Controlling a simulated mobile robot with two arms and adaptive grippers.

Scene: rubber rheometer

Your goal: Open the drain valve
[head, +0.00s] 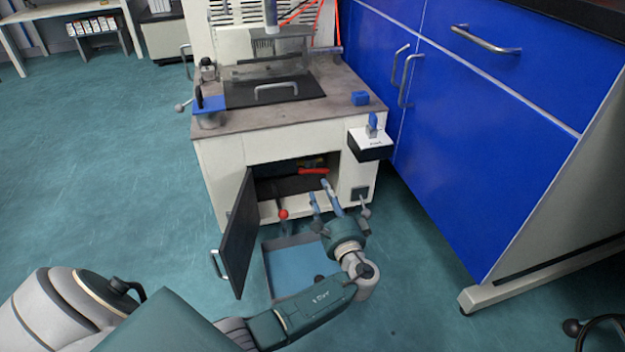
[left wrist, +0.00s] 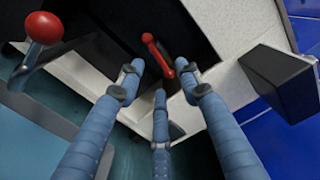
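A red lever handle (head: 314,171) lies inside the open lower cabinet (head: 250,149) of the machine. It also shows in the left wrist view (left wrist: 157,50), just beyond my fingertips. A second lever with a red ball knob (head: 283,213) sticks out below the cabinet opening; the knob shows at the upper left of the left wrist view (left wrist: 44,27). I cannot tell from its look which one is the drain valve. My left gripper (head: 325,194) is in front of the opening, its three blue fingers spread and empty, apart from the red handle. My right gripper is out of view.
The dark cabinet door (head: 241,238) stands open on the left. A blue tray (head: 294,270) lies on the floor below my left gripper. A black box (head: 370,146) juts from the machine's right front. Blue cabinets (head: 430,120) close off the right; the floor at left is free.

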